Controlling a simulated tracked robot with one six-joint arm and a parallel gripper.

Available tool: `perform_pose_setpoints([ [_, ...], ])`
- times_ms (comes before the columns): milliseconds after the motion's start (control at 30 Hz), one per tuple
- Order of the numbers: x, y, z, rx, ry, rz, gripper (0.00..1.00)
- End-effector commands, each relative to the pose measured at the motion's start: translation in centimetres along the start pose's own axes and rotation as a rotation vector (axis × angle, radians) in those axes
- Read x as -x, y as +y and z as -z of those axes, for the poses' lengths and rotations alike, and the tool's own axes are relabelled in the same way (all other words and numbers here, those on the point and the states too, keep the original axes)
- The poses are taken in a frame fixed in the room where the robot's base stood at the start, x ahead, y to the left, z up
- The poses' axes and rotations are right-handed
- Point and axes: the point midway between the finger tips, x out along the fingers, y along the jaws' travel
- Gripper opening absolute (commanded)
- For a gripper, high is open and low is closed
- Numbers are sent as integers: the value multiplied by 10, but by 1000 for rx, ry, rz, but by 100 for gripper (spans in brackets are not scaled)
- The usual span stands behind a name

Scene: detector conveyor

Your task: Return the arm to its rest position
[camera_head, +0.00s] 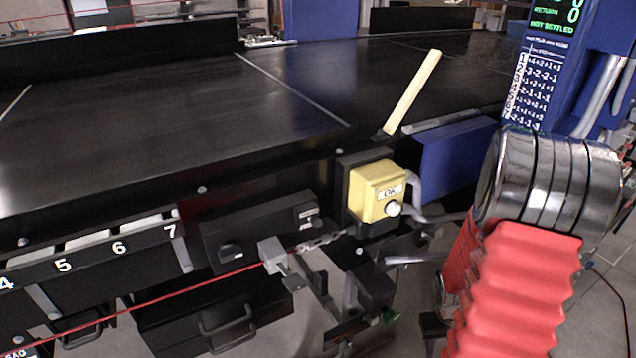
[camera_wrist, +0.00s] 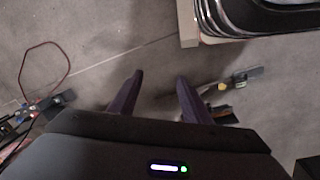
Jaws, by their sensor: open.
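My gripper (camera_wrist: 160,82) shows in the wrist view with its two dark fingers apart and nothing between them. It hangs over the grey floor (camera_wrist: 110,55). In the head view my red-sleeved arm with its silver rings is at the right; my gripper itself cannot be made out there.
The black conveyor (camera_head: 170,100) fills the left and middle of the head view. A yellow OK button box (camera_head: 377,190) is on its front side, near a pale-handled lever (camera_head: 413,90). A red cord (camera_head: 160,302) runs along the front. A blue post (camera_head: 575,70) with a display stands at the right.

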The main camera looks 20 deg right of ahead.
Motion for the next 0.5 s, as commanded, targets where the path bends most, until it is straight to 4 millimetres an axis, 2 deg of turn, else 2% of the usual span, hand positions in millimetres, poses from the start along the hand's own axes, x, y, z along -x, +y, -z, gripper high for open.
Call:
perform_pose_setpoints([
  [100, 30, -10, 1, -13, -3, -9, 44],
  [500, 121, -56, -9, -45, 5, -1, 44],
])
